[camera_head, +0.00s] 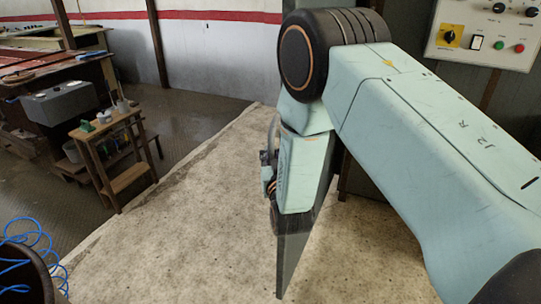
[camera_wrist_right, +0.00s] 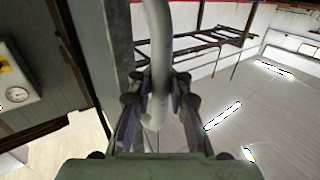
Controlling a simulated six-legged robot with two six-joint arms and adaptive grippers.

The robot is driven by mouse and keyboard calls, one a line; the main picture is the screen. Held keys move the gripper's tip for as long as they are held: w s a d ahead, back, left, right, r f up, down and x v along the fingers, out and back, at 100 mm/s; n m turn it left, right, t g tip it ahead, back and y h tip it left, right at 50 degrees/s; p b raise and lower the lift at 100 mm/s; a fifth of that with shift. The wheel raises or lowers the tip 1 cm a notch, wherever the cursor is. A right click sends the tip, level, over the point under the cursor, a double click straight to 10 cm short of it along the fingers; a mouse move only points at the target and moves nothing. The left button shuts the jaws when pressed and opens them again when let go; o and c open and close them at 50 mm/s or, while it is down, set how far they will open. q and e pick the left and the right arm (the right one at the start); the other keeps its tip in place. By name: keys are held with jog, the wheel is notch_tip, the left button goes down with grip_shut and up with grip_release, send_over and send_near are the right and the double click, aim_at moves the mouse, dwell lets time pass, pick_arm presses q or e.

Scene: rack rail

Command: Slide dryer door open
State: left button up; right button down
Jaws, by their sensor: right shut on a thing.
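The dryer door shows in the head view as a narrow grey panel (camera_head: 291,262), seen nearly edge-on and largely hidden behind my right arm. In the right wrist view its grey-green face (camera_wrist_right: 95,50) stands at the left. A pale, rounded tubular handle (camera_wrist_right: 158,40) runs down beside it. My right gripper (camera_wrist_right: 159,98) is shut on this handle, with a finger on each side. In the head view the gripper (camera_head: 268,170) is partly hidden by my own wrist, beside the door. My left gripper is in neither view.
A control box (camera_head: 488,30) with knobs and buttons is on the wall at upper right. A wooden step stand (camera_head: 122,165) and a cluttered bench (camera_head: 60,95) stand at left. A blue coiled hose (camera_head: 35,240) is at lower left. The pale floor (camera_head: 185,235) left of the door is clear.

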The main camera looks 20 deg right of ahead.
jog(key=c, duration=1.7)
grip_release()
jog(key=shift+d, duration=0.1)
jog(key=o, duration=0.4)
jog(key=shift+s, duration=0.1)
jog(key=shift+v, duration=6)
